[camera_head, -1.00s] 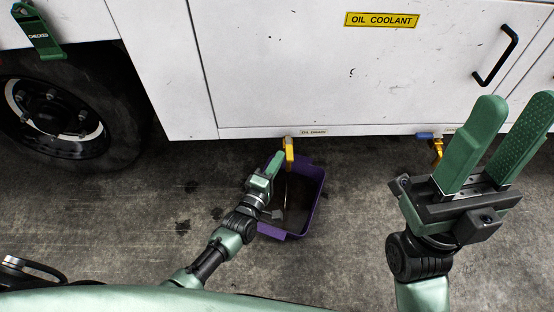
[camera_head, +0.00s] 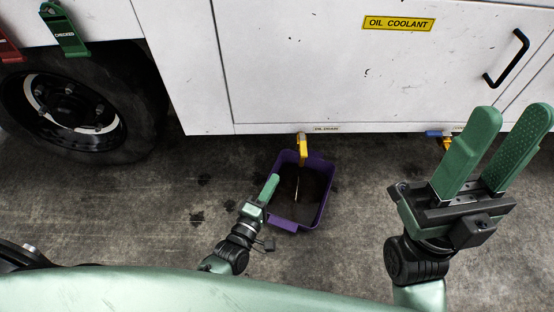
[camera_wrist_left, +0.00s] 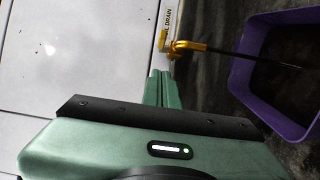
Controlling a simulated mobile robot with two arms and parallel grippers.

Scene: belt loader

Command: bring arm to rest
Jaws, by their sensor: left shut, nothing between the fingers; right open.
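My left gripper (camera_head: 270,187) is shut and empty. It is low at the near-left side of a purple bin (camera_head: 317,213) on the floor, apart from the yellow oil drain valve (camera_head: 303,146). In the left wrist view its closed green fingers (camera_wrist_left: 161,88) point toward the panel's lower edge, beside the yellow valve (camera_wrist_left: 185,47). A dark stream (camera_wrist_left: 226,53) runs from that valve into the purple bin (camera_wrist_left: 236,78). My right gripper (camera_head: 512,118) is open and empty, raised at the right in front of the white panel.
The white vehicle side (camera_head: 300,70) with an oil coolant label (camera_head: 398,23) and black handle (camera_head: 505,57) stands ahead. A blue-handled valve (camera_head: 436,134) is at the right. A wheel (camera_head: 72,115), green tag (camera_head: 65,32) and red tag (camera_head: 8,47) are left.

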